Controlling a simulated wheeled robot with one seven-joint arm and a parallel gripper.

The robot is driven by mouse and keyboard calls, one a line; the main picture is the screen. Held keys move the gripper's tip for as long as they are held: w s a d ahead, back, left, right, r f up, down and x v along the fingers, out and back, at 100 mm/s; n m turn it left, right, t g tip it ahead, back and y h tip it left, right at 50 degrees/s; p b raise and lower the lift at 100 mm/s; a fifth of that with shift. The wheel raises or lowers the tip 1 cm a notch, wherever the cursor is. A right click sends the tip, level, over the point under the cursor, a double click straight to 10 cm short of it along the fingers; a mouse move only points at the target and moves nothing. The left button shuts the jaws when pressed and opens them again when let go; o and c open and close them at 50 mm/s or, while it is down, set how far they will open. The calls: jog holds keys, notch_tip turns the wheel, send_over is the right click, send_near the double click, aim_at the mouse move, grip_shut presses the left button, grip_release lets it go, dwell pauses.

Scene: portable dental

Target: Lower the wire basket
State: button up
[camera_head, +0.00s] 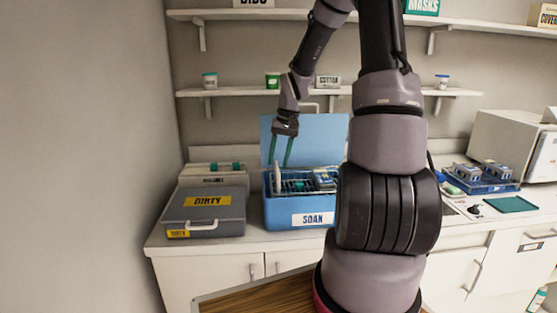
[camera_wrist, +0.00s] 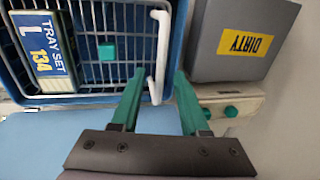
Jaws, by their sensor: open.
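The wire basket (camera_head: 297,184) is in the blue SOAK tub (camera_head: 285,216), its wires showing near the tub's rim; I cannot tell how deep it sits. The wrist view shows its wire grid (camera_wrist: 118,73) and its white handle (camera_wrist: 161,45), which stands up at the left in the head view (camera_head: 277,178). A TRAY SET pack (camera_wrist: 43,50) and a small green piece (camera_wrist: 107,51) lie in it. My gripper (camera_head: 280,164) is open, green fingers pointing down over the handle. In the wrist view the handle appears between the fingertips (camera_wrist: 159,74); contact is unclear.
The tub's blue lid (camera_head: 310,140) stands open behind it. A grey DIRTY box (camera_head: 208,218) is close on the left. A shelf (camera_head: 235,92) runs above. My arm hides the counter right of the tub; a blue tray (camera_head: 490,187) with cassettes lies farther right.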

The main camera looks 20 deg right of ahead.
jog(key=shift+f, duration=0.2)
jog(key=shift+c, duration=0.3)
grip_shut()
dwell(0.4)
jog(key=shift+f, duration=0.1)
dwell(0.6)
